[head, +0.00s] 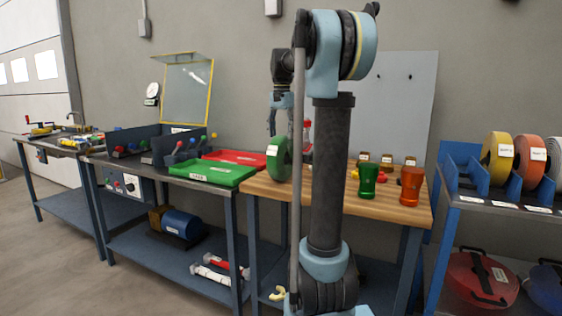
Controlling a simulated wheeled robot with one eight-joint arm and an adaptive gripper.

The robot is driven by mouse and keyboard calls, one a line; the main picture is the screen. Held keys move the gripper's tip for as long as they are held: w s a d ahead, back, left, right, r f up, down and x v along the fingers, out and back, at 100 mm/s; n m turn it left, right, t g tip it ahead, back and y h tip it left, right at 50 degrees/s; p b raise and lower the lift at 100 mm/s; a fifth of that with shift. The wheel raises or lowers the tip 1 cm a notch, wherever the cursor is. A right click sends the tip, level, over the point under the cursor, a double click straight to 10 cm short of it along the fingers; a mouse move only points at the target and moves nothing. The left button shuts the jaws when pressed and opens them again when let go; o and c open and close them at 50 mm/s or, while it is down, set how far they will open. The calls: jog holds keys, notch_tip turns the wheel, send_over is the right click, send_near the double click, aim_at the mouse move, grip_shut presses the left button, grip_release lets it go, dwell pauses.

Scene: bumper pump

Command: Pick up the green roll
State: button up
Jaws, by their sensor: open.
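The green roll (284,166) stands upright on the left part of the wooden bench top (342,194), with a white label on its face. My gripper (279,131) points down just above and around the roll's top edge. It is open. I cannot tell whether a finger touches the roll. My arm's column hides part of the bench just right of the roll.
A green tray (212,172) and a red tray (238,157) lie left of the roll. A green cup-shaped piece (368,181) and an orange one (411,186) stand at the right. A rack holds a yellow roll (496,158) and an orange roll (528,160).

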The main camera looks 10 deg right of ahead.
aim_at(282, 147)
jog(key=shift+s+f, duration=0.15)
jog(key=shift+f, duration=1.45)
jog(key=shift+s+f, duration=0.1)
jog(key=shift+f, duration=1.45)
grip_shut()
